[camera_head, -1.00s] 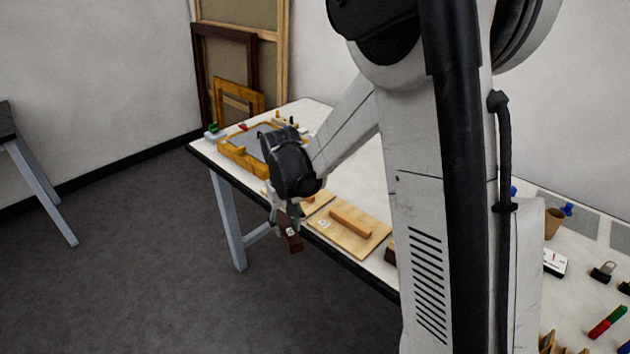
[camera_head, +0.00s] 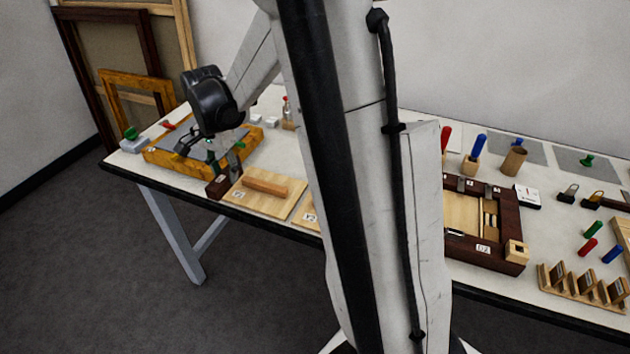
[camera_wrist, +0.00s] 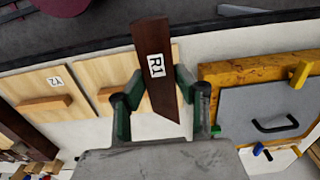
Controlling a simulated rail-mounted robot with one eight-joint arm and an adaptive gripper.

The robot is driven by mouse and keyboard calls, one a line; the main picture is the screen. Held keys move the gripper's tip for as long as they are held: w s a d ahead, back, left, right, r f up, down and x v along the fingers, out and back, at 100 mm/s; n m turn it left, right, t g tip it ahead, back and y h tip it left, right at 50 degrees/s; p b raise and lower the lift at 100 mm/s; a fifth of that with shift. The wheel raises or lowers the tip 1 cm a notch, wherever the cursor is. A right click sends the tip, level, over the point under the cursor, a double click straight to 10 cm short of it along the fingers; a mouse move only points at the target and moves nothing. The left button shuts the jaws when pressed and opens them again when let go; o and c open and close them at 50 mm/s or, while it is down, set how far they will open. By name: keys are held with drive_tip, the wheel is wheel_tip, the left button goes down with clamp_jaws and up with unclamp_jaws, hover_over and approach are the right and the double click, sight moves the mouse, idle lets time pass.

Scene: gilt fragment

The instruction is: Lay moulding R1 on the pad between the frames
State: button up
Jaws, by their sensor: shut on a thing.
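Moulding R1 (camera_wrist: 156,68) is a dark brown bar with a white R1 label. My gripper (camera_wrist: 160,84) is shut on it with green-padded fingers on both sides. In the head view, R1 (camera_head: 218,187) is at the table's front edge, just left of a plywood board, with my gripper (camera_head: 225,160) above it. Whether R1 touches the table is unclear. The gilt frame (camera_head: 165,160), around a grey panel, lies to the left. A dark frame (camera_head: 505,262) lies to the right. I cannot make out the pad between them; my arm hides part of the table there.
Two plywood boards (camera_head: 283,208) (camera_wrist: 22,75) each carry a light wooden bar. Red and blue handled tools (camera_head: 470,160), a cup (camera_head: 513,161) and a slotted wooden rack (camera_head: 585,285) stand at the right. Picture frames lean on the wall at the left.

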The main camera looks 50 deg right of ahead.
drive_tip(key=d+m, duration=0.2)
drive_tip(key=m, duration=0.1)
drive_tip(key=s+d+r+m+b, duration=0.1)
drive_tip(key=d+m, duration=0.2)
drive_tip(key=s+d+r+m, duration=0.1)
drive_tip(key=d+m, duration=0.2)
drive_tip(key=shift+r, duration=0.1)
drive_tip(key=s+d+r+m+b, duration=0.2)
drive_tip(key=s+d+m, duration=0.1)
drive_tip(key=d+m, duration=0.5)
drive_tip(key=m, duration=0.1)
hover_over(292, 158)
wheel_tip(292, 158, down, 7)
drive_tip(key=shift+r, duration=0.15)
drive_tip(key=shift+f, duration=1.95)
drive_tip(key=shift+f, duration=0.1)
drive_tip(key=shift+f, duration=0.15)
drive_tip(key=o, duration=1.2)
drive_tip(key=shift+c, duration=0.2)
